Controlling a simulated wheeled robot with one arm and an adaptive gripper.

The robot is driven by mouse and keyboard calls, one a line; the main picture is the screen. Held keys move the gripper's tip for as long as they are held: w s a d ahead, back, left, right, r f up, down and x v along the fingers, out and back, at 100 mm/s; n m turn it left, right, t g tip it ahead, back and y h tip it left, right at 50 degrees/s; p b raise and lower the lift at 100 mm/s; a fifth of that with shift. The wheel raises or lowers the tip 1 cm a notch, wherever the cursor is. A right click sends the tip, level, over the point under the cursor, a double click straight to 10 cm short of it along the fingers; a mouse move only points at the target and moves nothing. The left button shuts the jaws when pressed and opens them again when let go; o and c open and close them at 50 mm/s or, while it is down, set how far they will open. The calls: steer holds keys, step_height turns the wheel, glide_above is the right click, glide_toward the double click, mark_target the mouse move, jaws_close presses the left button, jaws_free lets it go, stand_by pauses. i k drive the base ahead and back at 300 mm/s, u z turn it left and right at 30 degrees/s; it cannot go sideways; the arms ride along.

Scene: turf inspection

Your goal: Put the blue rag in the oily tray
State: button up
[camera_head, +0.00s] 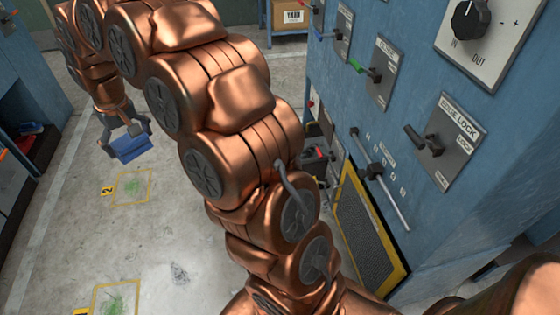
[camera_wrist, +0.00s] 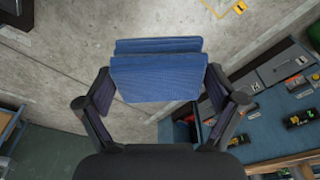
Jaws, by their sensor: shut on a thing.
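The blue rag (camera_head: 132,149) hangs in my gripper (camera_head: 124,138), out over the floor at the left of the head view. In the wrist view the folded rag (camera_wrist: 158,72) lies between the two dark fingers of my gripper (camera_wrist: 158,92), which are shut on it. The rag is clear of the floor and of the furniture. I cannot pick out the oily tray for certain in either view.
A blue machine (camera_head: 400,65) with knobs and levers fills the right of the head view. A blue cabinet (camera_head: 18,70) stands at the left. A blue-topped bench (camera_wrist: 275,125) with dark items is right in the wrist view. Floor (camera_head: 75,210) between is clear.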

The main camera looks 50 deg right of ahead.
mark_target(309, 148)
steer(key=z, duration=0.5)
steer(key=i, duration=0.45)
steer(key=z, duration=0.65)
steer(key=i, duration=1.3)
steer(key=u, duration=0.9)
